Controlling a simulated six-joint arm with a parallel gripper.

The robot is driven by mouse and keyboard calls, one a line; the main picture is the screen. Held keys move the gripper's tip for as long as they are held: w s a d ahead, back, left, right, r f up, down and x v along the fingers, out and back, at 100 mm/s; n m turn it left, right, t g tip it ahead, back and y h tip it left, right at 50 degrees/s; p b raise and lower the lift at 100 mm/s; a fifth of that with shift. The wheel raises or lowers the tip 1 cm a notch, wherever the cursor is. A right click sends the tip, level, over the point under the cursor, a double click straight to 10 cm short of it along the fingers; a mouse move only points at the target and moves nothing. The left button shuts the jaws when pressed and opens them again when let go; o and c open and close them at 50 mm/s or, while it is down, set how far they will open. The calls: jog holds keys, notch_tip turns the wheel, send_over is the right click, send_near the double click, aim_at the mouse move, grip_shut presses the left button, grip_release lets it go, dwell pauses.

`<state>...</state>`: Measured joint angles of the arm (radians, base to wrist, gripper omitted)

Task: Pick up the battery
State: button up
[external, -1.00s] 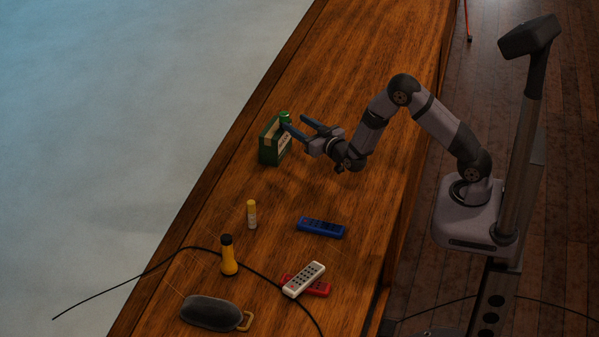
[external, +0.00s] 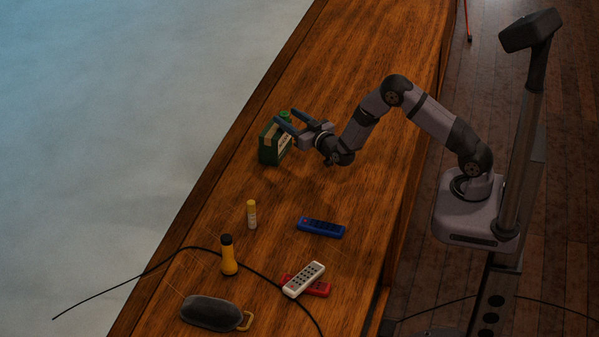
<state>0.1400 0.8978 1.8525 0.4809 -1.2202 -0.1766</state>
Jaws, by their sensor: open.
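No object is clearly marked as the battery at this size. The closest match is a small upright cylinder (external: 252,215) with a yellow top and pale lower part, standing on the wooden desk. A green box (external: 268,150) with a pale label stands farther back, with a round green item (external: 284,115) at its upper right; I cannot tell whether the two are joined. My gripper (external: 284,115) is open, fingers pointing left, over or beside the box's upper right. Nothing shows between the fingers. Contact with the box cannot be told. The yellow-topped cylinder stands well apart from my gripper.
A yellow and black flashlight (external: 228,258), a blue remote (external: 321,228), a white remote (external: 304,279) lying over a red one (external: 320,289), and a dark grey case (external: 211,313) occupy the near desk. A black cable (external: 258,267) crosses there. The far desk is clear.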

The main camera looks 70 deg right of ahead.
aim_at(284, 114)
jog(key=shift+p+x, duration=0.3)
jog(key=shift+x, duration=1.1)
grip_shut()
jog(key=shift+r, duration=0.15)
jog(key=shift+r+b, duration=1.1)
jog(key=shift+r, duration=3.75)
